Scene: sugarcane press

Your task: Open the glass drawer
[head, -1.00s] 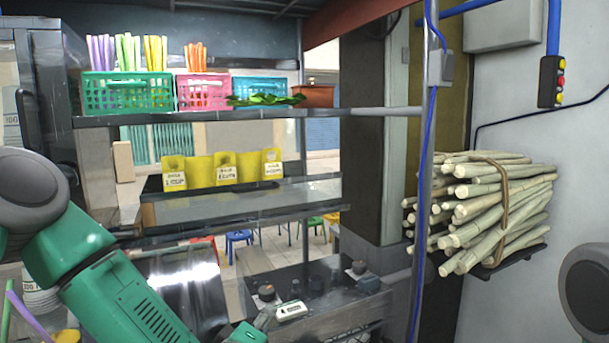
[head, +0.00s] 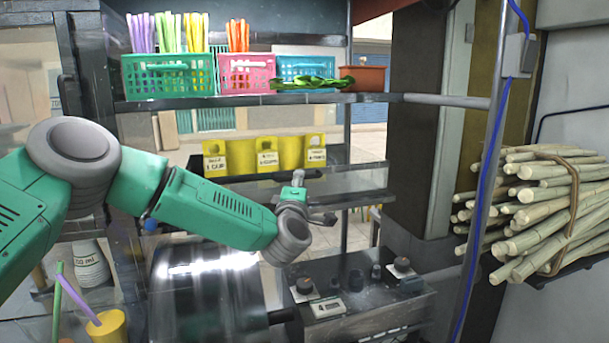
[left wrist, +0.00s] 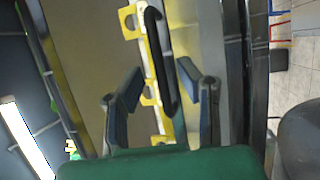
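The glass drawer (head: 345,181) is below the shelf, with yellow cups and price labels behind it. Its dark handle (head: 262,178) runs along the front. My left gripper (head: 318,197) is in front of the drawer, near the handle's right end. In the left wrist view my left gripper (left wrist: 158,88) is open, and the black handle (left wrist: 158,50) lies lengthwise ahead, in line with the gap between the fingers. I cannot tell whether the fingers touch it. The drawer looks shut. My right gripper is out of view.
Above is a shelf (head: 225,103) with coloured baskets. Below are a shiny metal cover (head: 205,290) and a control box (head: 350,310) with knobs. A metal post (head: 485,190) and a sugarcane stack (head: 545,205) stand right. A yellow cup (head: 107,328) is at lower left.

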